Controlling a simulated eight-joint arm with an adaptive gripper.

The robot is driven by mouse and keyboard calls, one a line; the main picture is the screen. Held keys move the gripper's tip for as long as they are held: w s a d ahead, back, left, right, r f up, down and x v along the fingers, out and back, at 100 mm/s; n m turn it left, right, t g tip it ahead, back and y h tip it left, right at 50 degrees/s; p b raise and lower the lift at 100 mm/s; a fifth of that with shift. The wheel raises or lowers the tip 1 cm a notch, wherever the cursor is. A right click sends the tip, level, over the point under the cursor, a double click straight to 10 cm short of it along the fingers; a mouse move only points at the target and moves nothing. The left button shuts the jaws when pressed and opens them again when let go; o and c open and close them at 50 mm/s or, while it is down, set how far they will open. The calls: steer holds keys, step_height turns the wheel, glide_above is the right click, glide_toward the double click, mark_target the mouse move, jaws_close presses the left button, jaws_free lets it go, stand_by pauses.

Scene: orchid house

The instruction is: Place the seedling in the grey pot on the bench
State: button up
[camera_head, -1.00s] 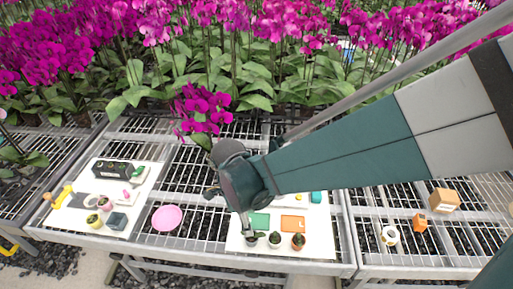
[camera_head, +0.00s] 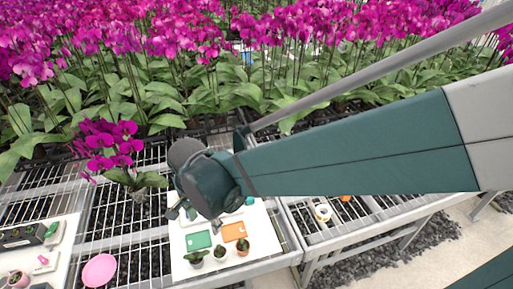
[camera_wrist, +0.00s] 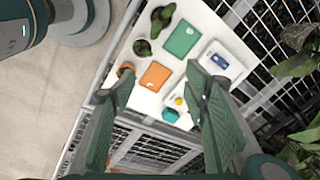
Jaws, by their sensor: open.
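Three small potted seedlings stand in a row on a white board (camera_head: 265,258) on the wire-mesh bench. The middle one (camera_head: 220,254) has a pale pot, and the right one (camera_head: 243,247) a terracotta pot. In the wrist view, the left seedling (camera_wrist: 161,20) is farthest from the fingers. My gripper (camera_head: 181,213) is open and empty above the board; its spread fingers (camera_wrist: 158,82) also show in the wrist view.
A green card (camera_head: 198,240) and an orange card (camera_head: 234,231) lie behind the pots. A blue-and-white box (camera_wrist: 220,62) and teal block (camera_wrist: 171,115) share the board. A pink plate (camera_head: 99,270) lies left, a potted orchid (camera_head: 135,180) stands behind it.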

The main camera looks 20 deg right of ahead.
steer(key=s+d+r+n+t, duration=0.2)
steer(key=d+r+n, duration=0.3)
steer(key=d, duration=0.6)
steer(key=s+d+r+n+t, duration=0.3)
steer(key=d+r+n, duration=0.3)
steer(key=d, duration=0.4)
steer(key=shift+s+d+r+t, duration=0.2)
steer(key=shift+d+r+t, duration=0.15)
steer(key=shift+r, duration=0.3)
